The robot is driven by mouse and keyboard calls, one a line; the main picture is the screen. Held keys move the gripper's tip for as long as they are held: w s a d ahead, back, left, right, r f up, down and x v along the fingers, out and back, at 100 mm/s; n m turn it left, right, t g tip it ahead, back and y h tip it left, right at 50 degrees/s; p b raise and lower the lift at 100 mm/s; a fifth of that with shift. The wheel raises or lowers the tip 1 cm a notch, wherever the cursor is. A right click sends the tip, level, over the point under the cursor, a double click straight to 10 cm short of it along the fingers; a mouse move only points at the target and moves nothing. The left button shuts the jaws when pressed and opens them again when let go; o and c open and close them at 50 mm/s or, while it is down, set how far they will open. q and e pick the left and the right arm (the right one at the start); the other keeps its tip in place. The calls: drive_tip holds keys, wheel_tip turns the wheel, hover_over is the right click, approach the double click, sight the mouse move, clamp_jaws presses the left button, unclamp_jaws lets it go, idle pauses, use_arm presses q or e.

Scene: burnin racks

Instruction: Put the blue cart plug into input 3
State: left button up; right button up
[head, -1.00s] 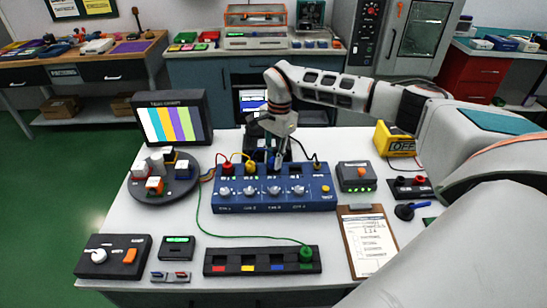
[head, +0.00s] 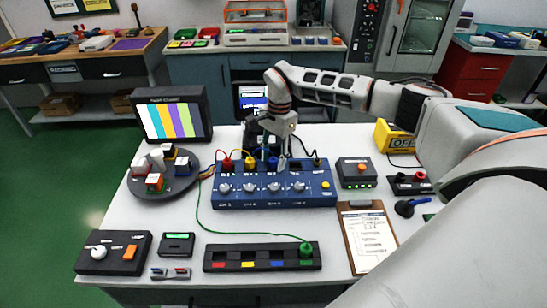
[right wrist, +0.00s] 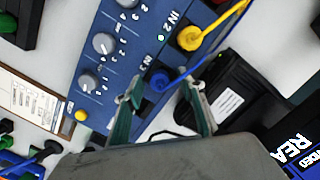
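The blue cart plug (right wrist: 160,80) stands at the socket beside the IN 3 label on the blue input box (head: 233,202), and it looks seated there. In the head view the blue plug (head: 272,162) is partly hidden by my right gripper (head: 275,160). In the right wrist view my right gripper (right wrist: 162,92) is open, with one green-padded finger on each side of the plug and gaps to it. A blue cable runs up from the plug. My left gripper is not in view.
A yellow plug (right wrist: 190,38) sits at IN 2 close by, and a red plug (head: 227,163) stands left of it. A green plug (head: 306,250) is in the front holder (head: 214,265). A round turntable (head: 135,184) with blocks and a monitor (head: 205,105) stand at left.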

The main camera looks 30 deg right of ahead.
wheel_tip(320, 180, up, 12)
drive_tip(key=d, duration=0.1)
drive_tip(key=shift+w+d, duration=0.15)
drive_tip(key=shift+d, duration=0.05)
idle(0.3)
idle(0.5)
